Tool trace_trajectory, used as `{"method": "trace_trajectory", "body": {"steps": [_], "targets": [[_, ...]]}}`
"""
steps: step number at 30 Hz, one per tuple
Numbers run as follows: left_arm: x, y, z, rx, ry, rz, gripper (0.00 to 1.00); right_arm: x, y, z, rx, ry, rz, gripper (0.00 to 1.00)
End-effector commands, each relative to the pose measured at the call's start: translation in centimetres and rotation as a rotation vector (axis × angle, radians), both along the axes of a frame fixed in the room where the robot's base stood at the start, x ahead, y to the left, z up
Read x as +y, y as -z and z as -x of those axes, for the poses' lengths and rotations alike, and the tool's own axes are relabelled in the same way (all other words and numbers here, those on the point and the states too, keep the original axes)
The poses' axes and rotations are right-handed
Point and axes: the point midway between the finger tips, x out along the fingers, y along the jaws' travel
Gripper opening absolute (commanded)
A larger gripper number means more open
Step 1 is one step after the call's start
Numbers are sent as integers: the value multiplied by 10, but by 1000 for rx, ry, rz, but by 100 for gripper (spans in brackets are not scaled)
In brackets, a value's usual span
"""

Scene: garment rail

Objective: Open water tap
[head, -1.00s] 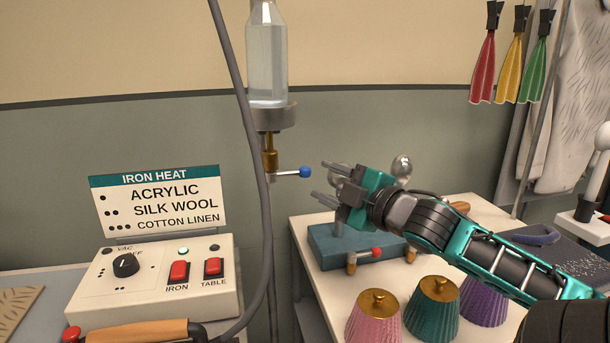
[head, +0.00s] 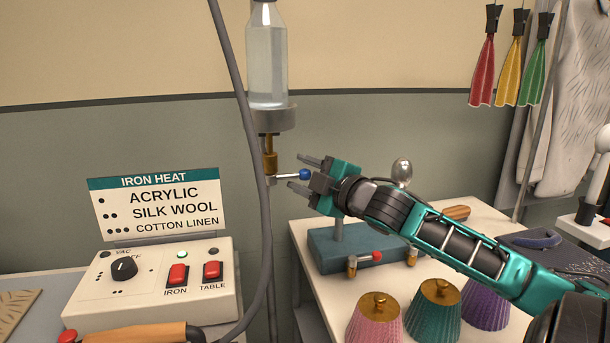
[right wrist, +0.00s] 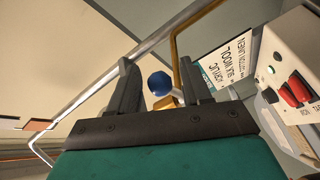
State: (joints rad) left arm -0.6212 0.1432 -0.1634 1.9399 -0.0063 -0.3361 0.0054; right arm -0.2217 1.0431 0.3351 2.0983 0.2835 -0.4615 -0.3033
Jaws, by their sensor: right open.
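The water tap (head: 270,160) is a brass valve under a hanging clear bottle (head: 267,55) in a grey holder. Its silver lever (head: 288,178) points right and ends in a blue knob (head: 305,174). My right gripper (head: 302,173) is open, with one finger above and one below the lever in the head view. In the right wrist view the blue knob (right wrist: 160,84) shows between the two fingers, apparently without contact. My left gripper is not in view.
A grey hose (head: 258,150) hangs just left of the tap. The iron control box (head: 150,285) with its sign stands lower left. On the right table are a teal block (head: 360,250) with a red-tipped lever and several ribbed cones (head: 434,310).

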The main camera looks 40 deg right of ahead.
Motion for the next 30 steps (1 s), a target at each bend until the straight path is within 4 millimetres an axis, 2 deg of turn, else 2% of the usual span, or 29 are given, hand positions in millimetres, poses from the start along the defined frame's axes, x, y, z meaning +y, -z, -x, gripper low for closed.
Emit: {"method": "trace_trajectory", "body": {"steps": [2,17,30], "targets": [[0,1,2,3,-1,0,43,0,0,0,0,0,0,48],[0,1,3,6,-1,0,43,0,0,0,0,0,-1,1],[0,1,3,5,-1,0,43,0,-1,0,-2,1,-3,0]]}}
